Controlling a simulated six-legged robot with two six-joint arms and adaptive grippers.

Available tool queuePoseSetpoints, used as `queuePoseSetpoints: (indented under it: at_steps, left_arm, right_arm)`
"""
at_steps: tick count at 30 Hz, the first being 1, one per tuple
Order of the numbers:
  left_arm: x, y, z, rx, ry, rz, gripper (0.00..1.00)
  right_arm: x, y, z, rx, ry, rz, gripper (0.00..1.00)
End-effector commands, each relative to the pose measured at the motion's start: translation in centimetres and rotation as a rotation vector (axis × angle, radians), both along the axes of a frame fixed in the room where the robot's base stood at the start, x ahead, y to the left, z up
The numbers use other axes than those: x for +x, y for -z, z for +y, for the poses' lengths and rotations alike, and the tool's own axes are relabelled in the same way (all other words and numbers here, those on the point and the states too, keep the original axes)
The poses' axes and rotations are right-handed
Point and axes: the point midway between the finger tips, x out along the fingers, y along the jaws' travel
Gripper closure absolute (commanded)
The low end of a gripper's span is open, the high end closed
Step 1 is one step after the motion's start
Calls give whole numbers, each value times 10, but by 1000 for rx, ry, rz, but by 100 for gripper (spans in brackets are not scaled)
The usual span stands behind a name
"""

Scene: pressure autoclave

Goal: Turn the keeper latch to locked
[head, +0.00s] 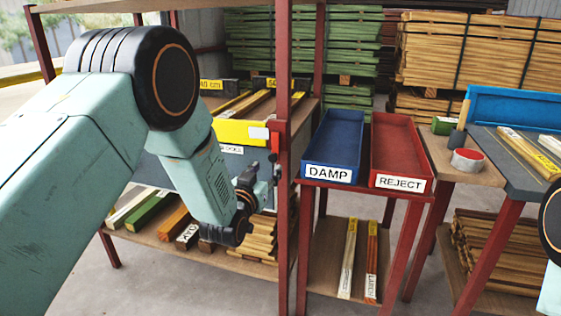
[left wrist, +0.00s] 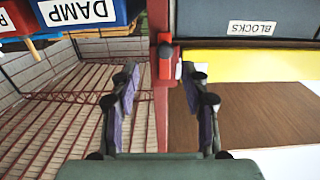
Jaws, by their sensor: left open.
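The keeper latch looks to be the small red piece with a dark knob (left wrist: 166,66) on the red rack post, ahead of my left gripper in the left wrist view. In the head view a red and black fitting (head: 276,134) shows on the post beside the yellow panel. My left gripper (left wrist: 165,88) is open and empty, its two fingers spread either side of the post line, apart from the latch. It also shows in the head view (head: 268,180), just below the fitting. I cannot tell the latch's exact setting. My right gripper is out of view.
The red rack post (head: 284,230) stands right of my left gripper. A blue DAMP tray (head: 331,144) and a red REJECT tray (head: 398,150) sit on a stand close to its right. A yellow panel (head: 238,132) and a BLOCKS label (left wrist: 250,28) are beside the latch.

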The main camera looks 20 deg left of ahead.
Motion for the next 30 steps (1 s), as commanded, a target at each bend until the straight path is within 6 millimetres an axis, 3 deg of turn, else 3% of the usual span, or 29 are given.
queuePoseSetpoints:
  at_steps: [5, 18, 30]
  left_arm:
    - [13, -3, 4, -1, -1, -22, 54]
    - [69, -3, 3, -1, -1, -21, 54]
    - [79, -4, -1, -2, 0, -19, 54]
  right_arm:
    - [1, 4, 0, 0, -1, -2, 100]
    - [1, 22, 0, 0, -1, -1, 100]
    - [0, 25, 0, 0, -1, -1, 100]
